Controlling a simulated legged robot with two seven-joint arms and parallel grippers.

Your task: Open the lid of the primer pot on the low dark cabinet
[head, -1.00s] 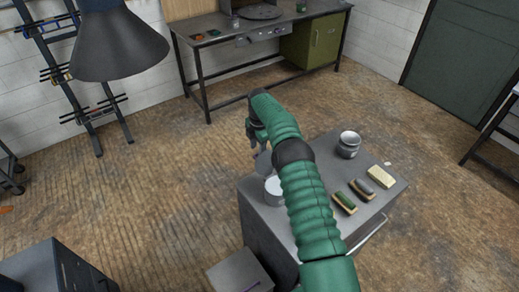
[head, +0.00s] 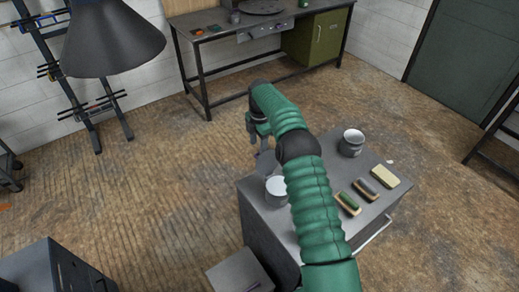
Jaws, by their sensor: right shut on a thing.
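The low dark cabinet (head: 325,215) stands at the lower centre of the head view. A pot with a pale round top (head: 276,186), which I take as the primer pot, stands at its left side, partly hidden by my right arm. A grey flat piece (head: 266,161), seemingly its lid, shows tilted up at the pot's far side. My right gripper (head: 256,136) points down just beyond and above that piece, shut on it as far as I can tell; the contact is small and partly hidden. My left gripper is out of view.
A second metal pot (head: 351,143), two brushes (head: 348,204) (head: 367,189) and a pale yellow block (head: 386,176) are on the cabinet's right part. A black lampshade (head: 112,38) hangs at upper left. A workbench (head: 205,30) stands behind, across open floor.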

